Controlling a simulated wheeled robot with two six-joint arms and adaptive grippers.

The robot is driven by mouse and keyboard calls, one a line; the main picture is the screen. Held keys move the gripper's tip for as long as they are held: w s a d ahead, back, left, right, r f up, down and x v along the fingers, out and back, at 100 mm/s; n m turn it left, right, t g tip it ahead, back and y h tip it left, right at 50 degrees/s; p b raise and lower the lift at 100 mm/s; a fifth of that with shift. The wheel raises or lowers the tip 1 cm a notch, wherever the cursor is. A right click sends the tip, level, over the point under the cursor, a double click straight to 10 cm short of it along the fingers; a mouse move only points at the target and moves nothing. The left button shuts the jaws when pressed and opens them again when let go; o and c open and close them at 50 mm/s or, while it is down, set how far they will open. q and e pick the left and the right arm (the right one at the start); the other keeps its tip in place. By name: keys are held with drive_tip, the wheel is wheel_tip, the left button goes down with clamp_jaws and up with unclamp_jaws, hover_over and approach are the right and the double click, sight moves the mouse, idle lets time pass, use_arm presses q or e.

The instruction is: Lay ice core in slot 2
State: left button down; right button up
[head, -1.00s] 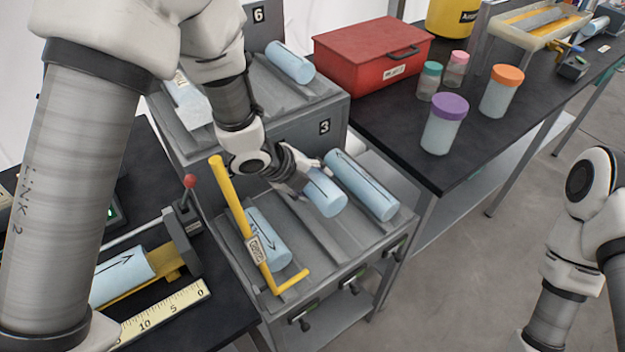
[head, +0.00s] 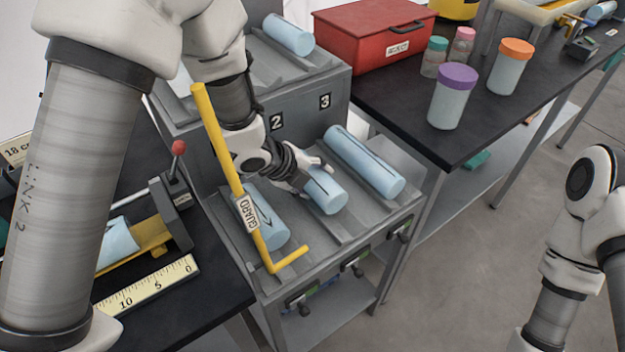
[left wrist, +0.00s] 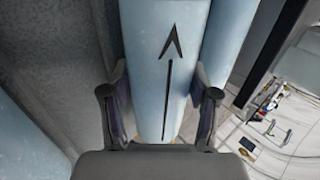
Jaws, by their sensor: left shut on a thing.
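A pale blue ice core (head: 326,192) with a black line along its top is in my left gripper (head: 305,180), in the middle slot of the grey rack's lower shelf (head: 300,238), below the "2" label (head: 277,122). It lies along the slot; whether it touches the slot floor is hard to tell. In the left wrist view the fingers (left wrist: 160,100) sit on both sides of this core (left wrist: 165,60), whose arrow points away from the palm. My right arm shows at the right edge, but its gripper is out of view.
Other ice cores lie in the left slot (head: 265,222) and the slot under "3" (head: 362,160). A yellow guard bar (head: 228,165) stands over the left slot, close to my left arm. A red case (head: 375,40) and several jars stand on the black bench at right.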

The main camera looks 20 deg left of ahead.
use_arm(q)
drive_tip(key=shift+s+f, duration=0.35)
drive_tip(key=shift+f, duration=0.4)
drive_tip(key=shift+c, duration=2.3)
unclamp_jaws()
drive_tip(key=o, duration=0.4)
drive_tip(key=shift+w+f, duration=0.1)
drive_tip(key=shift+w, duration=0.2)
drive_tip(key=shift+a+r, duration=0.1)
drive_tip(key=shift+r, duration=0.2)
drive_tip(key=shift+r, duration=0.1)
drive_tip(key=shift+s+a+r, duration=0.1)
drive_tip(key=shift+s+r, duration=0.1)
drive_tip(key=shift+r, duration=0.1)
drive_tip(key=v, duration=1.1)
drive_tip(key=shift+s+a, duration=0.1)
